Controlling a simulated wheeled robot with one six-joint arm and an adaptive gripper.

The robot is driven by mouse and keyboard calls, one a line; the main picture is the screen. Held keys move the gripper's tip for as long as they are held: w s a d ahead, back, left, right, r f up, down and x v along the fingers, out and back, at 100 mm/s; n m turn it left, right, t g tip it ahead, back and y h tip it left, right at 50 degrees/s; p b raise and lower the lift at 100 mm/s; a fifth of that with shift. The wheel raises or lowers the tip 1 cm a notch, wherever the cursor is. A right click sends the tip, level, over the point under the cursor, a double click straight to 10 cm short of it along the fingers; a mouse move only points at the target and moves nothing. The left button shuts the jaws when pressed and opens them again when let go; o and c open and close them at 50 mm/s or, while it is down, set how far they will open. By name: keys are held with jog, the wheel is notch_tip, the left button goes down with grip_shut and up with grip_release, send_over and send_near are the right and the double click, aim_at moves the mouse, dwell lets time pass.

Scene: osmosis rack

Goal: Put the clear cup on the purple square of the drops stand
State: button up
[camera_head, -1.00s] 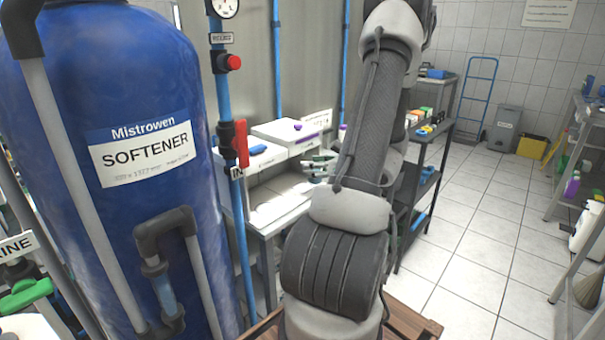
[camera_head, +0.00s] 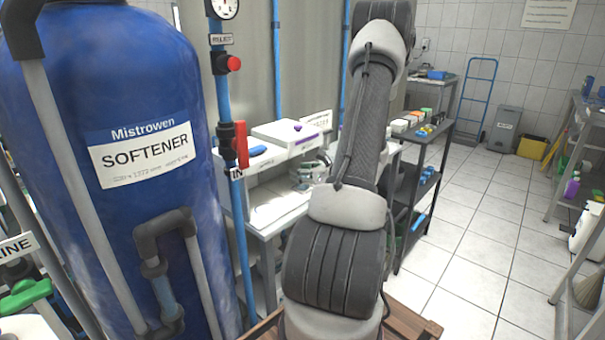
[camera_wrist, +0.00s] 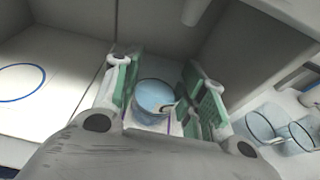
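A clear bluish cup (camera_wrist: 152,96) sits between the two green-padded fingers of my gripper (camera_wrist: 160,88) in the wrist view. The fingers stand close on both sides of it; I cannot tell whether both touch it. Thin purple lines show on the pale surface beside the cup, part of the purple square (camera_wrist: 180,128); whether the cup rests there or hangs just above is not clear. In the head view my gripper (camera_head: 308,174) is low over the white bench, partly hidden by my arm.
Two more clear cups (camera_wrist: 262,126) (camera_wrist: 302,134) stand at the right in the wrist view. A blue ring (camera_wrist: 20,82) marks the white surface at the left. A white box (camera_head: 285,133) with a purple item stands behind the gripper. A grey wall rises close behind.

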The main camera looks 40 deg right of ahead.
jog(key=o, duration=0.4)
jog(key=shift+s+r, duration=0.15)
jog(key=shift+r, duration=0.05)
jog(key=v, duration=1.1)
jog(key=shift+s+r, duration=0.15)
jog(key=shift+s, duration=0.2)
